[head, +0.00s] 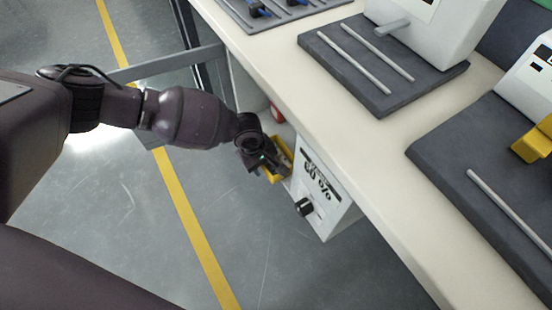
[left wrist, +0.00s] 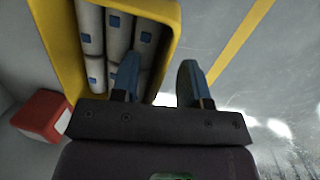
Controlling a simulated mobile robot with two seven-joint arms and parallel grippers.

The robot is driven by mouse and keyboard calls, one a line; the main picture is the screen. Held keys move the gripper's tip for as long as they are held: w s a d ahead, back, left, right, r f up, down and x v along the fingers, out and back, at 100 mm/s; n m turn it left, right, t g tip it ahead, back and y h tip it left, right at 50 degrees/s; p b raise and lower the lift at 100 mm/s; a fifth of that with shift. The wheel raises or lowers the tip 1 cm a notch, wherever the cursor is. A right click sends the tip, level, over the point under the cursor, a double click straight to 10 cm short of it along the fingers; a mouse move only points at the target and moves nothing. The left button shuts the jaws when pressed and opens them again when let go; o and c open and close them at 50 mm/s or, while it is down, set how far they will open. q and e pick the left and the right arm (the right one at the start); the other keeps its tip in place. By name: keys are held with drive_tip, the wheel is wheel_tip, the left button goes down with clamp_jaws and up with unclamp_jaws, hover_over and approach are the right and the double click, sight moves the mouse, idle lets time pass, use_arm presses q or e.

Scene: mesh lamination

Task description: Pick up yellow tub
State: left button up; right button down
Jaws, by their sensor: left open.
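The yellow tub (head: 284,152) sits below the bench top, beside the white box with the knob, partly hidden by my left gripper in the head view. In the left wrist view the yellow tub (left wrist: 55,38) holds several grey-white cylinders with blue square marks. My left gripper (head: 262,162) is at the tub. In the left wrist view the left gripper (left wrist: 160,80) is open, with one blue finger over the tub's inside and the other outside its right wall. The wall lies between the fingers. I cannot tell whether they touch it. My right gripper is not in view.
A white box (head: 316,195) with a black knob hangs under the bench top (head: 385,170) to the right of the tub. A red object (left wrist: 40,116) lies left of the tub. Dark mats with rods and machines cover the bench. The floor at left is clear.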

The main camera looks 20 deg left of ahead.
use_arm(q)
drive_tip(key=shift+r, duration=0.1)
clamp_jaws()
drive_tip(key=shift+w+r, duration=0.1)
idle(0.3)
